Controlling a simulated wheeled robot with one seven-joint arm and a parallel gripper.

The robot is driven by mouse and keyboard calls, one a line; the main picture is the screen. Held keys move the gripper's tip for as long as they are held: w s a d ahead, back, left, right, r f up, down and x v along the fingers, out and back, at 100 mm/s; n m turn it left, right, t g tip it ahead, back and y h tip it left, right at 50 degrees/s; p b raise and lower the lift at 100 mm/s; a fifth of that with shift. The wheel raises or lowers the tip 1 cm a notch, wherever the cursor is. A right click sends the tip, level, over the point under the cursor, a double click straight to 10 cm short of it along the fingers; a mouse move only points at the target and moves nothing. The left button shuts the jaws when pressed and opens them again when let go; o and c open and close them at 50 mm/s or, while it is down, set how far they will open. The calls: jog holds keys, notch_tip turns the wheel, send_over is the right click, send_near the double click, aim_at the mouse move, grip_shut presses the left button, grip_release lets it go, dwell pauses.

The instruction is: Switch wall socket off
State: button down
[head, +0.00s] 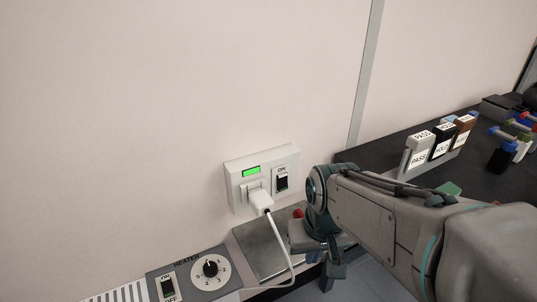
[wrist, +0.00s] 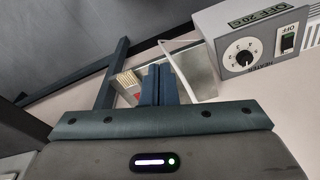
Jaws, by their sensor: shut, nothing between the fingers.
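The white wall socket (head: 240,190) is on the pale wall in the head view, with a lit green display. Its dark rocker switch (head: 282,181) is at its right side, under the label ON. A white plug (head: 261,200) sits in the socket beside the switch, its cable hanging down. My gripper shows in the wrist view (wrist: 158,84) with its dark fingers together and nothing between them. In the head view it is below and right of the socket, apart from it, its fingertips hard to make out. The socket is not visible in the wrist view.
A heater panel (head: 190,277) with a dial and its own ON/OFF switch is at lower left; it also shows in the wrist view (wrist: 262,42). A grey metal plate (head: 262,252) lies below the socket. A dark bench (head: 385,158) with labelled holders (head: 441,142) is at right.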

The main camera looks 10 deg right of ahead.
aim_at(288, 185)
jog(key=w+d+r+m+t+p, duration=0.1)
jog(key=w+r+m+p, duration=0.4)
jog(key=p, duration=0.5)
jog(key=w+d+r+m+t+y+p, duration=0.1)
jog(key=w+r+m+p, duration=0.4)
jog(key=w+m+p, duration=0.4)
jog(key=shift+p, duration=0.7)
jog(key=shift+w+a, duration=0.1)
jog(key=shift+w+a+f+b, duration=0.35)
jog(key=shift+w+f+b, duration=0.35)
jog(key=shift+w+f, duration=0.7)
jog(key=shift+w+a+f+b, duration=0.4)
jog(key=shift+w+f+b, duration=0.4)
jog(key=shift+f, duration=1.15)
jog(key=shift+w+a+f+b, duration=0.35)
jog(key=shift+w+f+b, duration=0.25)
jog(key=shift+w+f, duration=0.85)
jog(key=shift+s+f, duration=0.25)
jog(key=shift+f, duration=0.05)
